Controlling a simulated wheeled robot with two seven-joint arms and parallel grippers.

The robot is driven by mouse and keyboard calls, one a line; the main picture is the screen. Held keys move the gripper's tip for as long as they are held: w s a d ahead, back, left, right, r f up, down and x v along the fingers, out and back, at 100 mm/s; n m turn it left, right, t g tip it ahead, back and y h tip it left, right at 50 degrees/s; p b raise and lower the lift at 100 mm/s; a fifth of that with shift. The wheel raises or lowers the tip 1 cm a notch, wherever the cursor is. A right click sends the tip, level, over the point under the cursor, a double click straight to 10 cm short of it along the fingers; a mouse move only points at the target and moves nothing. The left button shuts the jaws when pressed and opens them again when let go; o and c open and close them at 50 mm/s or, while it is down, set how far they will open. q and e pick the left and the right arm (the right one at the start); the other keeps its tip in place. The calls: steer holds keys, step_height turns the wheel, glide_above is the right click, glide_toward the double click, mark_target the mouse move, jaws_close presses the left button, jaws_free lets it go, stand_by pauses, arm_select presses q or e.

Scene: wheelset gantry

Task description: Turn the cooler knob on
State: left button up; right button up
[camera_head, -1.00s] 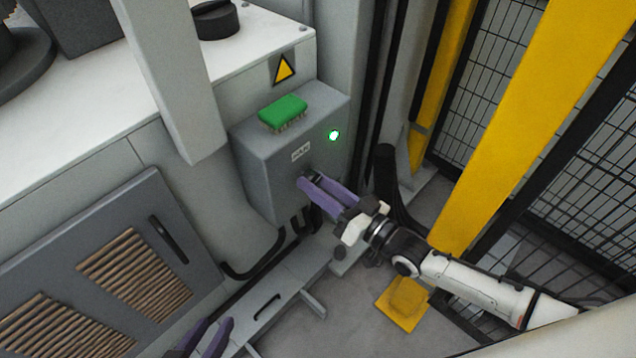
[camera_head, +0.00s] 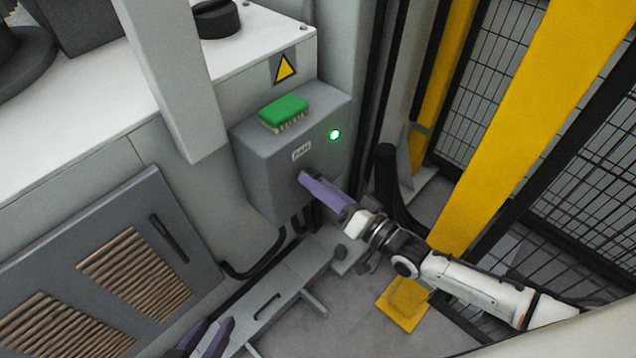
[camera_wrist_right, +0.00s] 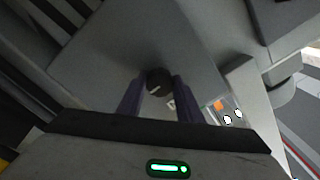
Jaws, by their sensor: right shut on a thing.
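The cooler's grey control box (camera_head: 262,165) is mounted on the machine's side, with a small label and a lit green lamp (camera_head: 335,134) on its front. My right gripper (camera_head: 308,183) reaches the box front below the label, its purple fingers shut on the knob. In the right wrist view the dark round knob (camera_wrist_right: 158,80) with a light pointer line sits between the fingertips (camera_wrist_right: 157,92). In the head view the fingers hide the knob. My left gripper (camera_head: 212,335) is at the bottom edge, away from the box, its two purple fingers apart with nothing between them.
A green brush (camera_head: 284,108) lies on top of the box, under a yellow warning triangle (camera_head: 285,68). Dark cables hang below the box. A yellow post (camera_head: 535,110) and mesh fence stand to the right. A vented grey panel (camera_head: 110,270) is at lower left.

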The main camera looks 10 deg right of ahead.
steer(key=shift+s+f, duration=0.1)
steer(key=o, duration=1)
steer(key=shift+o, duration=0.2)
arm_select(q)
steer(key=shift+r, duration=0.1)
arm_select(e)
steer(key=shift+d, duration=0.1)
arm_select(q)
steer(key=shift+a+r+p, duration=0.25)
steer(key=shift+r+p, duration=0.2)
steer(key=shift+p, duration=0.55)
arm_select(e)
steer(key=v, duration=1)
steer(key=shift+s, duration=0.1)
